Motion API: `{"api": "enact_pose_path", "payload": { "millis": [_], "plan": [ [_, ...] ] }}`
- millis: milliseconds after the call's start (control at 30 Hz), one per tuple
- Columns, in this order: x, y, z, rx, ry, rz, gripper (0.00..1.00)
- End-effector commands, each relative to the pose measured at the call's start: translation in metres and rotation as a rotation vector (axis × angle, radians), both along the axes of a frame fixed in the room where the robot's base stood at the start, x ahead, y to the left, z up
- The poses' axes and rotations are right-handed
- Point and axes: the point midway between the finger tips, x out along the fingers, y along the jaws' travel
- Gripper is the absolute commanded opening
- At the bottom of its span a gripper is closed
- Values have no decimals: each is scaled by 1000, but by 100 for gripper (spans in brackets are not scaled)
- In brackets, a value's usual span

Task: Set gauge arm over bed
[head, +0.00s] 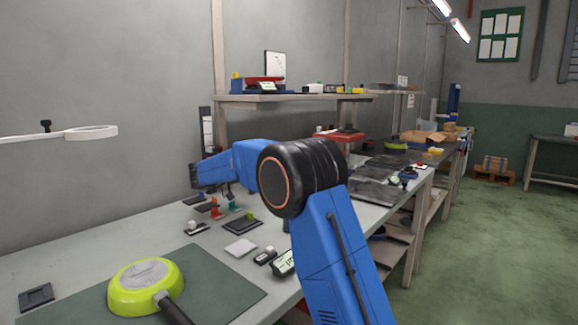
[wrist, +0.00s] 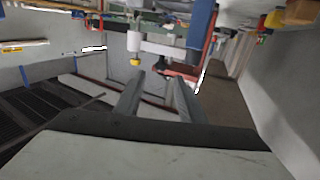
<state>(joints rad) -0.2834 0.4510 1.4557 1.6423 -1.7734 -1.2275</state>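A white arm with a flat ring end, which looks like the gauge arm (head: 40,137), reaches in from the left edge of the head view. A black knob (head: 46,124) stands on it. The ring (head: 92,132) is above and to the left of a lime-green pan (head: 146,286). The pan lies bottom up on a dark grey mat (head: 225,290); I cannot tell whether this mat is the bed. My gripper is at the far end of my blue arm, right of the gauge arm and apart from it. In the wrist view my gripper (wrist: 154,77) has its two grey fingers apart, with nothing between them.
Small fixtures, including a dark tray (head: 243,227) and a white square (head: 240,248), stand on the long workbench (head: 50,262). A shelf (head: 290,98) with tools runs along the wall.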

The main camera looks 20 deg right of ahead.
Motion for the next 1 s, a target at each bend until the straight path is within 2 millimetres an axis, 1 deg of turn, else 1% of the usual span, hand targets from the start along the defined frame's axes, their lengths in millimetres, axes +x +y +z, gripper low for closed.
{"api": "enact_pose_path", "payload": {
  "millis": [33,200,300,400,600,1000],
  "plan": [
    [0,12,0,1,-1,4,36],
    [-2,45,-1,0,0,3,36],
    [-3,61,0,0,0,3,36],
    [-5,72,0,-1,-1,1,36],
    [-5,84,0,0,-1,1,36],
    [-6,84,0,0,-1,1,36]
  ]
}}
